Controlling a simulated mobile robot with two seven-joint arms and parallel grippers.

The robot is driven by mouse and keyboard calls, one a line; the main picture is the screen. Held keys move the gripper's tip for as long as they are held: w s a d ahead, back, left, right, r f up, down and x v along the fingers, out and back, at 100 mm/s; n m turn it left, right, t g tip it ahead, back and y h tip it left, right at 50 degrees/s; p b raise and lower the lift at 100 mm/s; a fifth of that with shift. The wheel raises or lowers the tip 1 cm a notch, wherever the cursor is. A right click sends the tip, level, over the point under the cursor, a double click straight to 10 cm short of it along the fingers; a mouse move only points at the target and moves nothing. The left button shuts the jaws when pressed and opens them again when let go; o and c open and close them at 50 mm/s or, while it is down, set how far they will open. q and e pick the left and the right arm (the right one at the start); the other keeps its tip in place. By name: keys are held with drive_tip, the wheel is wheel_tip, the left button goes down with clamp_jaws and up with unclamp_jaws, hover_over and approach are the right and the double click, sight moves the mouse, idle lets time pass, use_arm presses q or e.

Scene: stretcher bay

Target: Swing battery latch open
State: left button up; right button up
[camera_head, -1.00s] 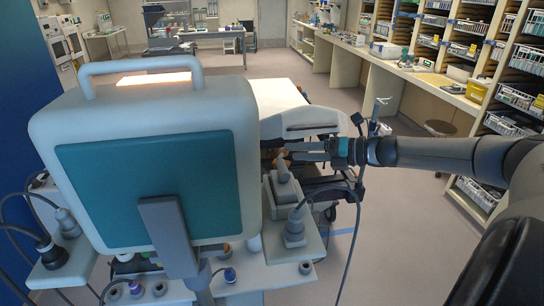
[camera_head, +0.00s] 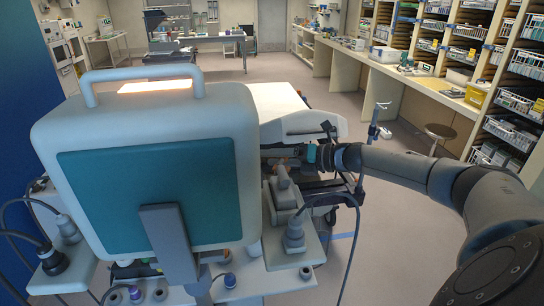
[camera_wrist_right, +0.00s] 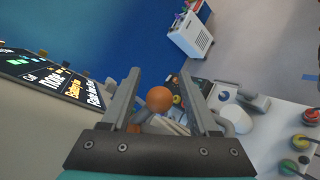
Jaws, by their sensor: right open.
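In the right wrist view an orange ball knob (camera_wrist_right: 159,98) lies between my open right fingers (camera_wrist_right: 160,80), seen beyond them; contact cannot be told. It may belong to the battery latch, but the latch's body is hard to make out. In the head view my right gripper (camera_head: 294,153) reaches in from the right, low beside the right edge of the large grey monitor housing (camera_head: 240,120). Its fingertips are small and partly hidden there. My left gripper is not in view.
The monitor housing with its teal back panel (camera_head: 150,190) blocks much of the near view. A cabled grey connector (camera_head: 294,230) stands below my right gripper. A lit screen (camera_wrist_right: 55,78) lies left in the wrist view. Shelves (camera_head: 515,80) line the right; open floor lies between.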

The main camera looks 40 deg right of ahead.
drive_tip(key=shift+w+a, duration=0.15)
drive_tip(key=shift+w, duration=0.1)
drive_tip(key=shift+f, duration=0.1)
clamp_jaws()
idle(0.3)
